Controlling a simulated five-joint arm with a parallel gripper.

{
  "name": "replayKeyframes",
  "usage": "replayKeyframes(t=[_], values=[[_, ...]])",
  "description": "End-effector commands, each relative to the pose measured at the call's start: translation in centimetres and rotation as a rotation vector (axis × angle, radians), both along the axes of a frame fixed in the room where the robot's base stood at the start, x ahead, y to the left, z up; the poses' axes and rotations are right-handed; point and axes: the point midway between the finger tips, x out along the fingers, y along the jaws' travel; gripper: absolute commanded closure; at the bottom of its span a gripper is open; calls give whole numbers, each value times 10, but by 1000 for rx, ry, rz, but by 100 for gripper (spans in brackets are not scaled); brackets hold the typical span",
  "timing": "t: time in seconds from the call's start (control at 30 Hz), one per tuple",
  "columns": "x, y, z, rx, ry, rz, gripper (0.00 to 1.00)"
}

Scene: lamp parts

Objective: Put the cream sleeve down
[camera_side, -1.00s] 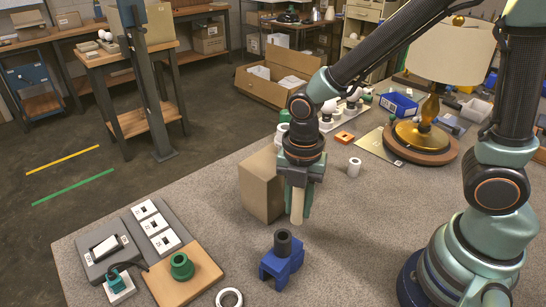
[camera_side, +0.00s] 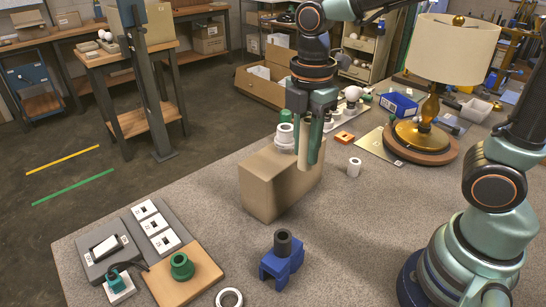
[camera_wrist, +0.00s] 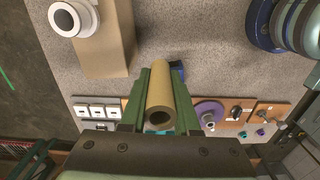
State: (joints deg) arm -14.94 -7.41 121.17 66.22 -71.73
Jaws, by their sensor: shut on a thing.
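The cream sleeve (camera_side: 303,146) hangs upright between the green fingers of my gripper (camera_side: 310,155), raised in front of the brown cardboard box in the side view. In the wrist view the sleeve (camera_wrist: 160,98) lies between both fingers (camera_wrist: 160,105), with its open hollow end facing the camera. My gripper is shut on it. The lower end of the sleeve looks clear of the table; whether it is directly over the box is hard to tell.
The cardboard box (camera_side: 268,187) stands close by. A blue holder (camera_side: 281,262) with a dark tube stands in front. A white cylinder (camera_side: 354,167) is to the right, beyond it the lamp (camera_side: 440,70). Bare table lies right of the holder.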

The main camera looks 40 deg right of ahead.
Motion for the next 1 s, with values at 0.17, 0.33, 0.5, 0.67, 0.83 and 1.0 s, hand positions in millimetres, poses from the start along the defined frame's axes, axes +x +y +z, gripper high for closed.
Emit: replayKeyframes(t=[0.17, 0.33, 0.5, 0.67, 0.83, 1.0], values=[[9, -21, -7, -1, 1, -389, 100], [16, -41, -13, -1, 1, -757, 100], [22, -60, -19, -1, 1, -1105, 100], [25, -74, -23, -1, 1, -1351, 100], [26, -81, -25, 0, 0, -1486, 100], [27, -82, -26, 0, 0, -1518, 100]])
